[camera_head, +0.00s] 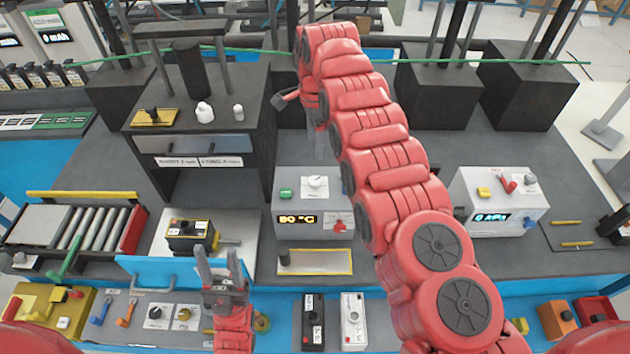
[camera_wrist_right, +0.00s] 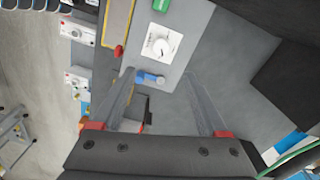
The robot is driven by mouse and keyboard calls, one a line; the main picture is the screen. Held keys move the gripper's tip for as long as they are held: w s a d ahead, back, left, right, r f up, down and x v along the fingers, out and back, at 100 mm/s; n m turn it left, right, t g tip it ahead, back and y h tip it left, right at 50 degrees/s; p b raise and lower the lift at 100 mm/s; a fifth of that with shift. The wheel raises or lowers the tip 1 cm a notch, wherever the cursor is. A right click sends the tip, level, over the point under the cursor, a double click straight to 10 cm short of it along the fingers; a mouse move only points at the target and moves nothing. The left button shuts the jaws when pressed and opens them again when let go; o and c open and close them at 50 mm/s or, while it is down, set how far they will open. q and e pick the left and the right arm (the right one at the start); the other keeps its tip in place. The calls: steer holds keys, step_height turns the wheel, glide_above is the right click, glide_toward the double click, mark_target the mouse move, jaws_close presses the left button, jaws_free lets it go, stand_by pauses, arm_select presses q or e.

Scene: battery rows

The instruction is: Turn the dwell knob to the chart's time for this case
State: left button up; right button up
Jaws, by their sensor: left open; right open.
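A grey control box (camera_head: 290,205) has a lit display reading about 80 °C, a green button and a white round knob (camera_head: 316,184) on top. The knob also shows in the right wrist view (camera_wrist_right: 160,45), on a white plate with marks too small to read. I cannot tell whether this is the dwell knob. No readable chart shows. My right gripper (camera_head: 319,145) is behind this box, mostly hidden by my arm. In the right wrist view it is open and empty (camera_wrist_right: 160,98), apart from the knob. My left gripper (camera_head: 221,265) is open and empty above the front edge.
A second box (camera_head: 510,218) with a lit display stands right. Rollers (camera_head: 95,228) and a black-and-yellow device (camera_head: 190,237) are left. The front panel has more knobs (camera_head: 155,313). A dark shelf (camera_head: 215,130) with small labels stands behind. A green line crosses the back.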

steer(key=b, duration=0.8)
glide_above(315, 180)
step_height(315, 180, down, 9)
steer(key=shift+r, duration=0.1)
step_height(315, 180, down, 4)
steer(key=shift+r+p, duration=0.15)
steer(key=shift+p, duration=0.7)
steer(key=shift+s+f, duration=0.1)
steer(key=shift+f, duration=0.65)
jaws_close()
